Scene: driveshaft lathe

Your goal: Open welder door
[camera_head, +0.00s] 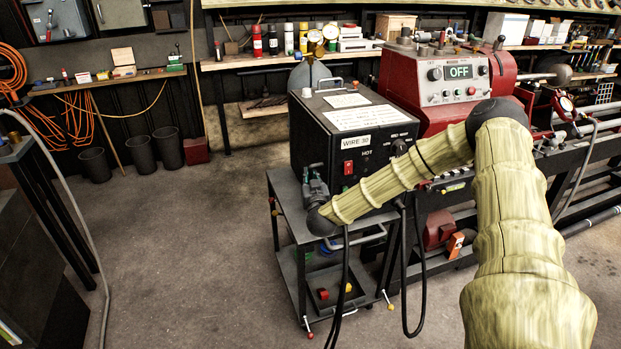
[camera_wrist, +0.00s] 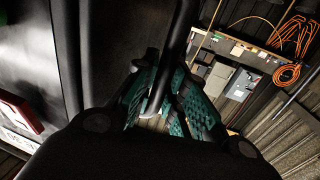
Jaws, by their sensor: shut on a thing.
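The welder (camera_head: 318,152) is a black box with white labels and a red switch, standing on a grey cart. My gripper (camera_head: 315,180) is at the lower left of its front. In the wrist view my gripper (camera_wrist: 163,90) has teal ribbed finger pads closed around a dark round bar (camera_wrist: 182,38), which looks like a handle. A dark panel of the welder (camera_wrist: 110,50) fills the wrist view's left side close by. The head view does not clearly show the door's edges or any gap, and my gripper partly hides the bar there.
The cart (camera_head: 283,187) stands on open concrete floor, clear to its left. Black cables (camera_head: 405,270) hang down in front of the cart. A red lathe (camera_head: 408,82) with an OFF display is close behind on the right. Dark bins (camera_head: 140,153) stand at the back left.

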